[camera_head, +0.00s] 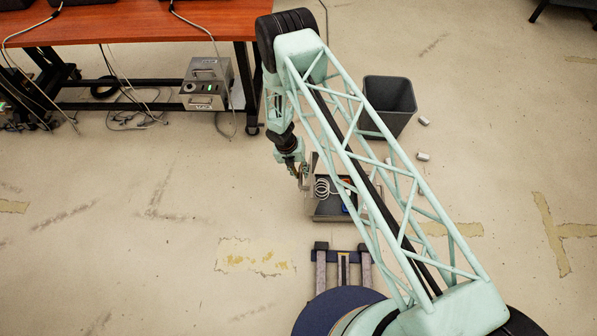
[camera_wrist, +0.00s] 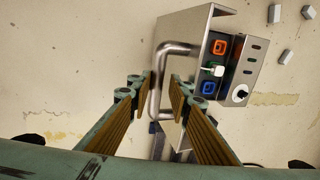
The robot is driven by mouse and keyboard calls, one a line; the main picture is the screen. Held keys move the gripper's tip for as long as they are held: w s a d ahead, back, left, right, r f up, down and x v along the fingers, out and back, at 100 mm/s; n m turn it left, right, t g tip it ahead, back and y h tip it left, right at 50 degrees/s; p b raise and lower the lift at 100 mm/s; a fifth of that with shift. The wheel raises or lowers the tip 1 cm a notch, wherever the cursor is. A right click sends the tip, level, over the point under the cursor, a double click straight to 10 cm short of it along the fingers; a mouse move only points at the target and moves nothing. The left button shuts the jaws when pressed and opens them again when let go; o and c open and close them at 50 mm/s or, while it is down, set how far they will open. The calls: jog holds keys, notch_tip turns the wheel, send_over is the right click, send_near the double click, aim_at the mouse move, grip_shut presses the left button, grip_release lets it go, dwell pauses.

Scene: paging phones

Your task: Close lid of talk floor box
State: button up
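A metal floor box (camera_head: 329,209) stands on the floor under my arm, partly hidden by it. In the wrist view, its upright metal lid (camera_wrist: 185,25) shows nearly edge-on, with a bent tubular handle (camera_wrist: 158,84). Beside the lid are orange, green and blue sockets; a white plug (camera_wrist: 212,70) sits at the green one. I cannot read a label on this box. My gripper (camera_wrist: 163,84) is open, its fingers on either side of the handle bar with visible gaps. It also shows beside the box in the head view (camera_head: 303,178).
A dark bin (camera_head: 389,104) stands behind the box, with small grey pieces (camera_head: 423,121) on the floor nearby. A second metal box (camera_head: 205,86) with a green light stands by the wooden table (camera_head: 140,22). Cables trail there. The floor at left is clear.

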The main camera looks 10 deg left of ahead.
jog(key=shift+s+a+f, duration=0.1)
jog(key=shift+a+f, duration=0.05)
jog(key=shift+a, duration=0.25)
dwell(0.3)
jog(key=d+p+v, duration=0.1)
jog(key=p+v, duration=0.5)
jog(key=v, duration=1)
jog(key=shift+d, duration=0.25)
dwell(1.9)
dwell(1.0)
